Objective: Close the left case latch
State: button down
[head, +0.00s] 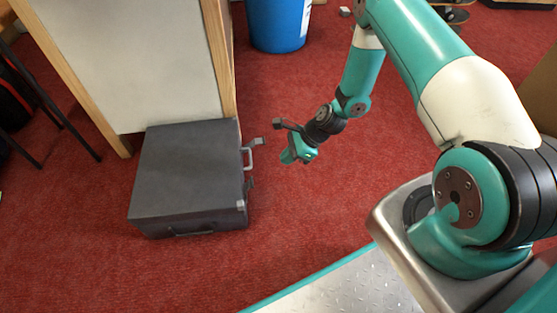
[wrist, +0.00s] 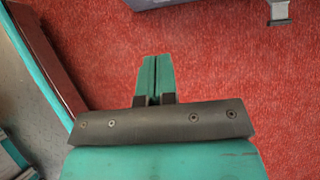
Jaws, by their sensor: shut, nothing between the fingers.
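The dark grey case (head: 185,170) lies flat on the red carpet with its lid down. Its right side carries a pale handle (head: 251,158). A metal latch piece (head: 259,142) juts outward beyond the handle, and other latch hardware (head: 242,203) sits nearer the front corner. I cannot tell which is the left latch. My gripper (head: 287,158) is shut and empty, right of the case and apart from it. In the wrist view its fingers (wrist: 151,75) are together above bare carpet. A grey latch tab (wrist: 281,13) shows at the top right, beside the case edge (wrist: 205,4).
A white-panelled cabinet with wooden edges (head: 130,65) stands against the case's far side. A blue bin (head: 277,22) stands at the back. Thin dark legs (head: 60,110) are at left.

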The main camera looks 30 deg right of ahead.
notch_tip(320, 180, down, 4)
jog(key=d+r+y+b, duration=0.1)
jog(key=d+y+b, duration=0.1)
jog(key=b, duration=0.3)
jog(key=t+y+b, duration=0.1)
jog(key=y+b, duration=0.1)
jog(key=b, duration=0.8)
send_near(251, 182)
jog(key=f+x, duration=0.1)
jog(key=x, duration=0.6)
jog(key=shift+d+r, duration=0.1)
jog(key=shift+r, duration=0.05)
jog(key=shift+r, duration=0.2)
jog(key=shift+w+a+f+h+p, duration=0.1)
jog(key=shift+a+h+p, duration=0.1)
jog(key=shift+a+p, duration=0.3)
jog(key=shift+w+a+f+h+p, duration=0.1)
jog(key=shift+a+h+p, duration=0.1)
jog(key=shift+a+p, duration=0.25)
jog(key=shift+d, duration=0.15)
